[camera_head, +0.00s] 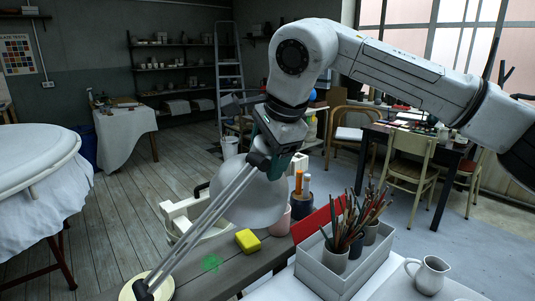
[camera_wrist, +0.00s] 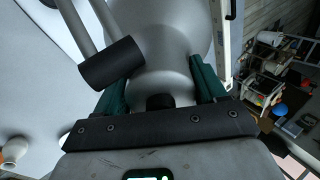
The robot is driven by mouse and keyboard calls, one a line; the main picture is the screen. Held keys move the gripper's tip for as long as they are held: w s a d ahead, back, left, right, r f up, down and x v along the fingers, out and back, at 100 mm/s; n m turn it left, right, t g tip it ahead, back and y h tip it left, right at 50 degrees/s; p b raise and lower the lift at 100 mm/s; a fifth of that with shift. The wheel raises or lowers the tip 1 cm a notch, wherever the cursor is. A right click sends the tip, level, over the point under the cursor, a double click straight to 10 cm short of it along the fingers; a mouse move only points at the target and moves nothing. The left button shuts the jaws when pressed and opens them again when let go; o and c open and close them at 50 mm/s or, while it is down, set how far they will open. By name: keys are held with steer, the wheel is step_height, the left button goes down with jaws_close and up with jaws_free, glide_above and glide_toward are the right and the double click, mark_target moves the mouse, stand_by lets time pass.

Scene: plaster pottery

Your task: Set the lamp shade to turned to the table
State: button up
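The desk lamp has a grey dome shade (camera_head: 252,203) on a two-rod arm (camera_head: 205,228), rising from a round cream base (camera_head: 150,287) at the lower left. In the head view the shade hangs with its wide end down, over the edge of the table (camera_head: 228,262). My gripper (camera_head: 276,165) is at the shade's narrow upper end. In the wrist view its green fingers (camera_wrist: 160,90) stand wide apart on both sides of the grey shade (camera_wrist: 168,55); I cannot see firm contact on both sides. A dark joint (camera_wrist: 112,64) partly covers the left finger.
A yellow block (camera_head: 247,241) lies on the table below the shade. A pink cup (camera_head: 278,217) and a dark cup with tools (camera_head: 301,206) stand close on the right. Brush pots in a grey box (camera_head: 330,272) and a white jug (camera_head: 428,273) are farther right.

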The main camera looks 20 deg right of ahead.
steer(key=shift+f, duration=0.15)
steer(key=c, duration=0.5)
steer(key=shift+o, duration=0.2)
steer(key=g+p, duration=0.1)
steer(key=p, duration=0.2)
steer(key=shift+r, duration=0.2)
steer(key=g+p, duration=0.1)
steer(key=p, duration=0.1)
steer(key=f+g+h+p, duration=0.1)
steer(key=p, duration=0.2)
steer(key=shift+s+g+p, duration=0.1)
steer(key=shift+g+p, duration=0.25)
steer(key=shift+g, duration=0.05)
steer(key=shift+s+f+g+h+p, duration=0.15)
steer(key=shift+g+h+p, duration=0.15)
steer(key=shift+g+p, duration=0.3)
steer(key=shift+d+f, duration=0.1)
steer(key=shift+f, duration=0.2)
steer(key=o, duration=1.4)
steer(key=shift+r, duration=0.1)
